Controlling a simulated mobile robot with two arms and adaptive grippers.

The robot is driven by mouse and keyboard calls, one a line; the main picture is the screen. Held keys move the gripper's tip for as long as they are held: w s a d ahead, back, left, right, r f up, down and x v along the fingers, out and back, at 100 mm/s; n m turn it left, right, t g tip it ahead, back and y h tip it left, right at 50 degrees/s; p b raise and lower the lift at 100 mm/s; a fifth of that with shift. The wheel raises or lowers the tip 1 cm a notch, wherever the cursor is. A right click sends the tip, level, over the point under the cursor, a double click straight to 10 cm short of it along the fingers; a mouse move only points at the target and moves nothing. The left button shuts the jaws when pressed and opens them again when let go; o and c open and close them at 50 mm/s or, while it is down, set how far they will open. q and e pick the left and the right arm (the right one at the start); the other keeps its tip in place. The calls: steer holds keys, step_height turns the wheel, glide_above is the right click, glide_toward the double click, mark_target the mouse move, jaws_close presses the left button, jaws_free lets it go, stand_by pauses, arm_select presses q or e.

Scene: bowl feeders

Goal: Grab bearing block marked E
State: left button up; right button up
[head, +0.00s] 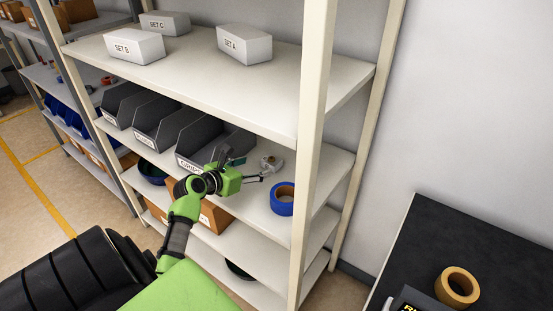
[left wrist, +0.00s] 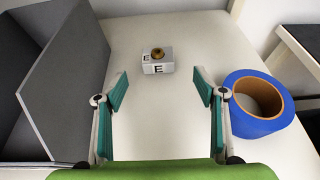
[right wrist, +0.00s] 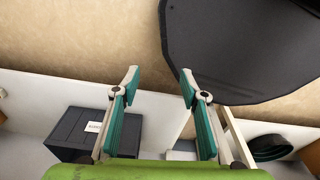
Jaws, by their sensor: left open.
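The bearing block marked E (left wrist: 158,64) is a small silver-grey block with a brassy round bearing on top. In the left wrist view it sits on the shelf, beyond and between my open left fingers (left wrist: 160,90). Nothing is between those fingers. In the head view the block (head: 271,163) is on the middle shelf, just past my left gripper (head: 250,170). My right gripper (right wrist: 160,85) shows in the right wrist view, fingers apart and empty. It is away from the block, which does not show there.
A blue tape roll (left wrist: 258,103) lies close to the right of my left gripper. A grey bin (left wrist: 70,75) stands close on the left. White boxes (head: 245,44) sit on the shelf above. A shelf post (head: 311,100) stands at the front right.

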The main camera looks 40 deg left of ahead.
mark_target(269, 161)
arm_select(q)
steer(key=x, duration=0.4)
steer(key=shift+w, duration=0.15)
steer(key=shift+x, duration=1.1)
steer(key=shift+w+a+f, duration=0.1)
steer(key=shift+w+f, duration=0.15)
steer(key=shift+w, duration=0.05)
steer(key=shift+w+a, duration=0.15)
steer(key=shift+w, duration=0.15)
steer(key=b+x, duration=0.1)
steer(key=x, duration=0.3)
steer(key=shift+s+f, duration=0.1)
steer(key=shift+f, duration=0.15)
arm_select(e)
steer(key=shift+s+d+f, duration=0.1)
steer(key=shift+s+f, duration=0.15)
steer(key=shift+s, duration=0.25)
steer(key=shift+s+f, duration=0.25)
steer(key=shift+s, duration=0.25)
arm_select(q)
steer(key=shift+r, duration=0.1)
steer(key=c, duration=1.4)
arm_select(e)
steer(key=shift+s, duration=0.15)
